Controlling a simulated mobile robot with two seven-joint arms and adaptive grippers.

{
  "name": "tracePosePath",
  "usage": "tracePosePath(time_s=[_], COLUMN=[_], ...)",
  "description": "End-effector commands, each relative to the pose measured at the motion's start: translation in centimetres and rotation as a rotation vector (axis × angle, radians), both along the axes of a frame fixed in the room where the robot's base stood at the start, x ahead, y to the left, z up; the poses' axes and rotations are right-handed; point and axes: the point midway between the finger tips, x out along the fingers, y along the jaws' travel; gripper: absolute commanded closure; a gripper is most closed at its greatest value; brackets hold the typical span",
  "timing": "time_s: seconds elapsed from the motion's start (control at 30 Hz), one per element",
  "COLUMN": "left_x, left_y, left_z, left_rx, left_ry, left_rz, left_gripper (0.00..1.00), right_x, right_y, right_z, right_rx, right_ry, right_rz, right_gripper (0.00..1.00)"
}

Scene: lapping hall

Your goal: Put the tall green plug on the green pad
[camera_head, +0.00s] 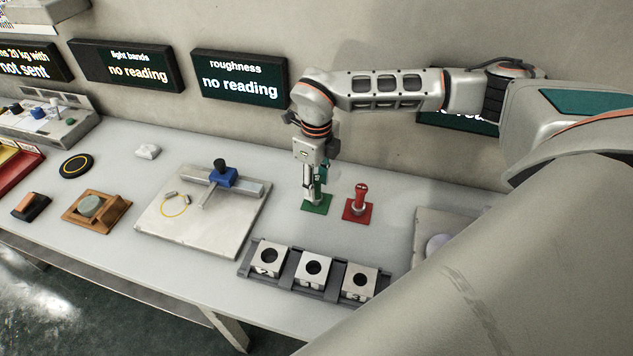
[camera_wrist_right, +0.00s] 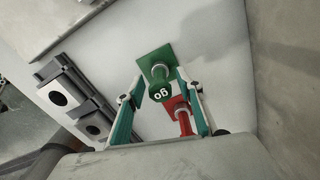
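The green plug (camera_wrist_right: 160,92), with a round head marked "go", stands on the green pad (camera_head: 318,206). The pad also shows in the right wrist view (camera_wrist_right: 153,58), under the plug's base. My right gripper (camera_head: 313,190) points down over the pad. In the right wrist view its two fingers (camera_wrist_right: 160,76) are spread on either side of the plug, with gaps visible beside the head. In the head view the gripper hides most of the plug. My left gripper is not in view.
A red plug (camera_head: 360,195) stands on a red pad (camera_head: 352,215) just right of the green pad. A grey rack with several holed blocks (camera_head: 314,268) lies in front. A pale plate with a blue-clamped gauge (camera_head: 222,178) is to the left. Display panels (camera_head: 238,77) hang behind.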

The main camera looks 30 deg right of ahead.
Motion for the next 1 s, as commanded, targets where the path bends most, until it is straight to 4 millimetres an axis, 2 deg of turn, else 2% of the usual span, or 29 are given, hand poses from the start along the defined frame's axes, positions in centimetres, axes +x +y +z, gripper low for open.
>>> tracePosePath(time_s=[0.27, 0.37, 0.8, 1.0], left_x=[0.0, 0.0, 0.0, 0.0], left_y=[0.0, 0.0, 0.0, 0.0], left_z=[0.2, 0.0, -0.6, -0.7], left_rx=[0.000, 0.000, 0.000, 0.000], left_ry=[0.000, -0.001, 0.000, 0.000], left_rz=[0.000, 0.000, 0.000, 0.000], left_gripper=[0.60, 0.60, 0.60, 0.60], right_x=[0.1, 0.1, 0.0, 0.0], right_y=[0.0, 0.0, 0.0, 0.0], right_z=[0.7, 1.9, 10.4, 12.1], right_rx=[0.001, 0.001, 0.000, 0.000], right_ry=[-0.002, -0.004, -0.003, -0.001], right_rz=[0.000, 0.001, 0.000, 0.000], right_gripper=[0.64, 0.64, 0.64, 0.64])
